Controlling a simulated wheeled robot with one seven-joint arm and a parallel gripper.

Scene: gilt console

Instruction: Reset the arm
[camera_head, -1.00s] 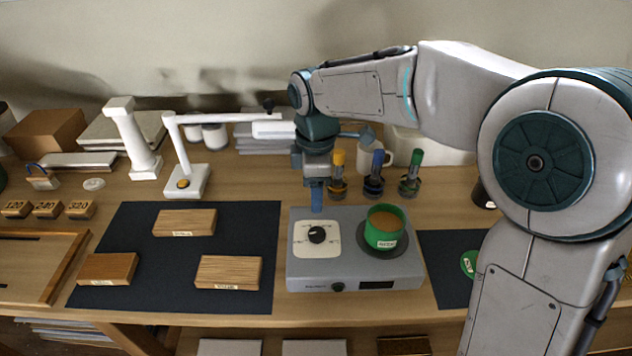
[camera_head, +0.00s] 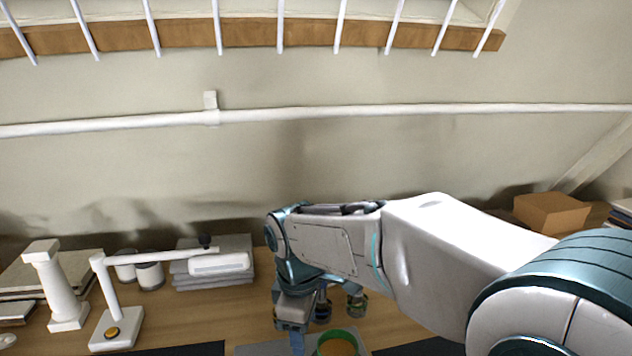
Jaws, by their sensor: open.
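My arm reaches in from the lower right of the head view, its elbow bent, its last part hanging down over the table. My gripper (camera_head: 297,343) is at the bottom edge, pointing down, open, with one blue finger showing. Its tips are cut off or hidden. It appears just left of a green pot (camera_head: 337,343) with brown contents. The pot stands on a grey device (camera_head: 262,348), of which only the back edge shows. I cannot tell the gripper's height above it.
A white lamp (camera_head: 112,310) with a long arm and a white column (camera_head: 60,290) stand at left. Grey stacked slabs (camera_head: 235,270) lie behind. A cardboard box (camera_head: 552,213) is at back right. A rail (camera_head: 300,112) and a barred rack (camera_head: 250,35) are on the wall above.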

